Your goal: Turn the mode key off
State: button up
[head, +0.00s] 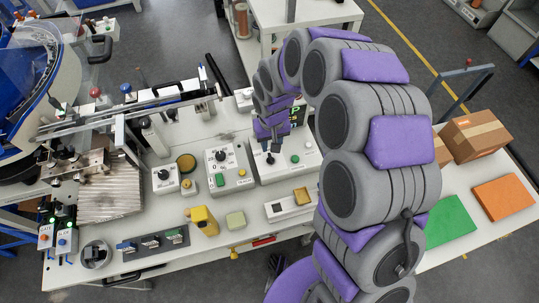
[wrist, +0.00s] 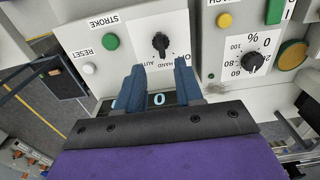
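The mode key (wrist: 160,43) is a black rotary knob on a light panel (wrist: 205,30), with HAND and AUTO lettering below it, partly covered. Its pointer looks roughly vertical in the wrist view. My gripper (wrist: 159,64) has two blue fingers spread apart, with their tips just below the knob and on either side of it. Nothing is between the fingers. Whether the tips touch the panel cannot be told. In the head view the knob (head: 270,159) shows just below my gripper (head: 272,149).
A green STROKE button (wrist: 110,41) and a white RESET button (wrist: 89,68) sit beside the key. A neighbouring box has a percent dial (wrist: 251,62).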

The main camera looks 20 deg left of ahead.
aim_at(270, 157)
jog(key=f, duration=0.1)
jog(key=d+f, duration=0.1)
jog(key=f, duration=0.1)
jog(key=shift+s+f, duration=0.1)
jog(key=shift+f, duration=0.2)
jog(key=f, duration=0.1)
jog(key=a+f+b, duration=0.1)
jog(key=f, duration=0.1)
jog(key=shift+a+f, duration=0.15)
jog(key=shift+a, duration=0.05)
jog(key=shift+a+f, duration=0.25)
jog(key=shift+f, duration=0.15)
jog(key=shift+d+r, duration=0.15)
jog(key=shift+d, duration=0.55)
jog(key=shift+c, duration=0.7)
jog(key=c, duration=0.3)
jog(key=shift+a, duration=0.45)
grip_shut()
jog(key=shift+d, duration=0.1)
